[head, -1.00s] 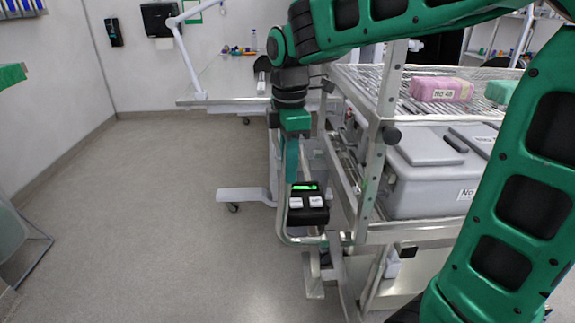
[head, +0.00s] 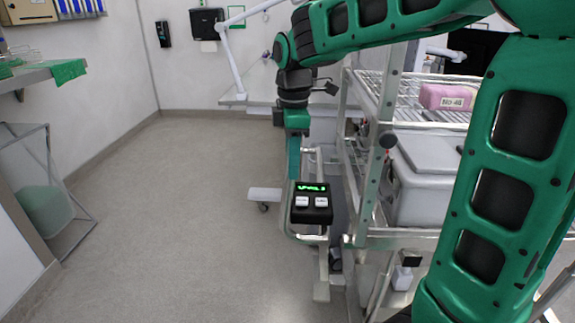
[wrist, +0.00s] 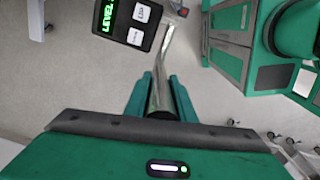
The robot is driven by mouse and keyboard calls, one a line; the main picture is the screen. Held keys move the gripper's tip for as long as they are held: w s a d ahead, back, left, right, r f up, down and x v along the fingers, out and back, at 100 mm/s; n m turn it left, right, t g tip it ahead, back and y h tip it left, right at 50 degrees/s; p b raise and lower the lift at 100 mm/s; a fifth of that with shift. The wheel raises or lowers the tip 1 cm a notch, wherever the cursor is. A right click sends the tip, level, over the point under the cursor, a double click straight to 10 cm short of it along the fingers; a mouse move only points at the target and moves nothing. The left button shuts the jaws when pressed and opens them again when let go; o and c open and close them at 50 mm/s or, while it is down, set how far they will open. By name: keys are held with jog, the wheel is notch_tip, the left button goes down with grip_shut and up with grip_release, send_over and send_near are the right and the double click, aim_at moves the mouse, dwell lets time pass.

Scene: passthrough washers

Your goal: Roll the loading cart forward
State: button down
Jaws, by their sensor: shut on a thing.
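The loading cart (head: 388,160) stands at the right of the head view, a metal frame with wire shelves. A curved metal handle (head: 300,237) is on its near left side, with a black control box (head: 311,203) with a green display and two white buttons. My gripper (head: 294,160) is at this handle. In the wrist view, my gripper (wrist: 160,98) has its green fingers on both sides of the metal handle bar (wrist: 161,75), shut on it. The control box also shows in the wrist view (wrist: 132,20). My arm hides part of the cart's right side.
A pink bundle (head: 447,97) and a grey lidded bin (head: 425,165) ride on the cart. A white table (head: 240,101) stands behind at the wall. A wire-framed bin (head: 50,200) stands at the left. The floor (head: 185,190) between is clear.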

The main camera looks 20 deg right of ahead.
jog(key=shift+d, duration=0.4)
jog(key=c, duration=1.5)
grip_release()
jog(key=shift+a, duration=0.15)
notch_tip(320, 180, up, 11)
jog(key=shift+s+f, duration=0.1)
jog(key=shift+f, duration=0.1)
